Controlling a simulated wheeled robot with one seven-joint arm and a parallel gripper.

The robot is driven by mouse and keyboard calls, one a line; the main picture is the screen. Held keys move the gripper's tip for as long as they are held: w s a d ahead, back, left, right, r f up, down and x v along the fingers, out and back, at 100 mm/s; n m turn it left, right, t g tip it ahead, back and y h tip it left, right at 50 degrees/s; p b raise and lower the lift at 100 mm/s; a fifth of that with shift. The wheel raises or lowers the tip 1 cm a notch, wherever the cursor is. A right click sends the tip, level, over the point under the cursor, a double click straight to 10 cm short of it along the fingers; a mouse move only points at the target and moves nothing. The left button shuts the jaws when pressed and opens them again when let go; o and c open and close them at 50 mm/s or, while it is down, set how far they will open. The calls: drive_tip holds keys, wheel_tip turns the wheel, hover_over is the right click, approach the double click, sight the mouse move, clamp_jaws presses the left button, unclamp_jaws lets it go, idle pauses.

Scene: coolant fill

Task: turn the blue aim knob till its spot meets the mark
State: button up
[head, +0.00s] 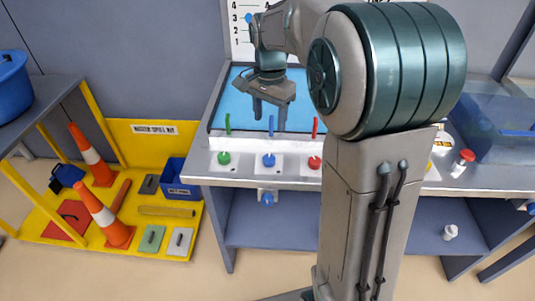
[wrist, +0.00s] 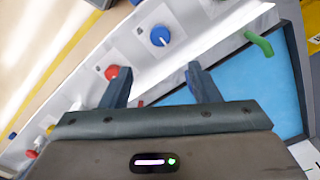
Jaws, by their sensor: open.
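A blue knob (head: 268,160) sits on the white front panel between a green knob (head: 223,158) and a red knob (head: 315,162). In the wrist view the blue knob (wrist: 160,36) shows a white line on its face, and it lies ahead of the fingertips. A second blue knob (head: 267,198) is below the panel's edge. I cannot tell which is the aim knob, and I make out no spot or mark. My gripper (head: 270,113) is open and empty over the blue basin; its fingers also show in the wrist view (wrist: 158,78), apart from the knob.
Green (head: 228,123), blue (head: 271,125) and red (head: 314,127) upright sticks stand behind the panel knobs. The blue basin (head: 230,102) lies behind them. A red-topped item (head: 463,162) is at the right. A yellow spill bay (head: 150,145) with cones stands left.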

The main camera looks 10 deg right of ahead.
sight(269, 158)
wheel_tip(269, 158, down, 14)
drive_tip(key=shift+r, duration=0.2)
idle(0.4)
drive_tip(key=c, duration=1)
